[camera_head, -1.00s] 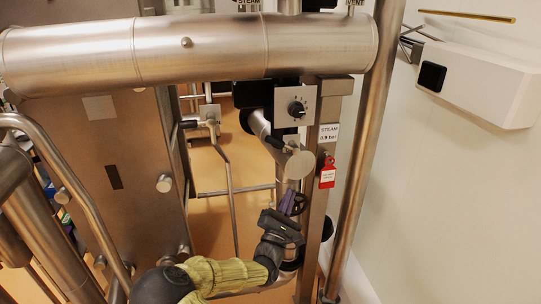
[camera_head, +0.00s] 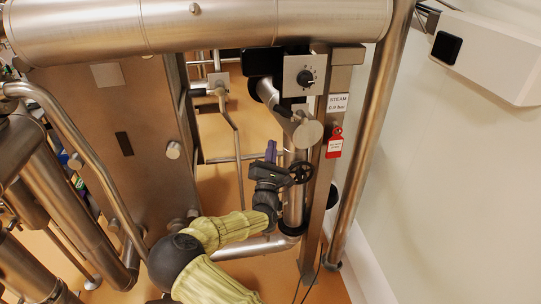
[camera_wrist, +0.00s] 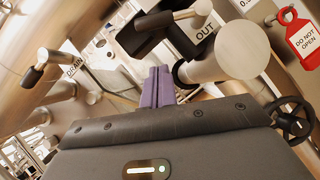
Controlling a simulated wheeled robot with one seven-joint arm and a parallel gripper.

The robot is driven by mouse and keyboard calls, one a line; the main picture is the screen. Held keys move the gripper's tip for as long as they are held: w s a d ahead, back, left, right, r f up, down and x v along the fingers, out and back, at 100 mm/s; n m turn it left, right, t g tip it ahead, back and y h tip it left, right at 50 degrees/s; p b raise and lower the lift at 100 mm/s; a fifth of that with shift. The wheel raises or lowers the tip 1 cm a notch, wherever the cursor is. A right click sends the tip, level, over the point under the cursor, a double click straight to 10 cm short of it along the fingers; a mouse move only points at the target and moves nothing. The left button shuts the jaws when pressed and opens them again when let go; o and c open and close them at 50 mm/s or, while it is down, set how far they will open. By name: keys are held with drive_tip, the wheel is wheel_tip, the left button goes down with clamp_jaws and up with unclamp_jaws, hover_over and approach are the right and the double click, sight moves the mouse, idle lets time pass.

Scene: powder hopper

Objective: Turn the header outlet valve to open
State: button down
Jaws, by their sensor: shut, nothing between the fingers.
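A label reading OUT (camera_wrist: 205,37) sits beside a steel pipe and a black lever handle (camera_wrist: 153,21) in the wrist view. I take this lever as the header outlet valve's handle; in the head view a dark lever (camera_head: 282,111) shows above the round steel pipe end (camera_head: 308,133). My gripper (camera_head: 271,150) is shut and empty, its purple fingers pointing up, left of the vertical pipe and below the lever. In the wrist view the closed fingers (camera_wrist: 158,86) are below the black handle, apart from it as far as I can tell.
A black handwheel (camera_head: 300,172) is close right of my gripper. A red DO NOT OPEN tag (camera_wrist: 303,38) hangs at right. A dial knob (camera_head: 306,77) sits above. A DRAIN label (camera_wrist: 73,62) shows at left. A large horizontal pipe (camera_head: 220,30) crosses overhead.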

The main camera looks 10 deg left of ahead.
sight(290, 112)
drive_tip(key=w+d+r+p, duration=0.1)
drive_tip(key=w+r+p, duration=0.2)
drive_tip(key=w+r, duration=0.2)
drive_tip(key=shift+w+d+r, duration=0.15)
drive_tip(key=shift+d+r, duration=0.05)
drive_tip(key=shift+d, duration=0.15)
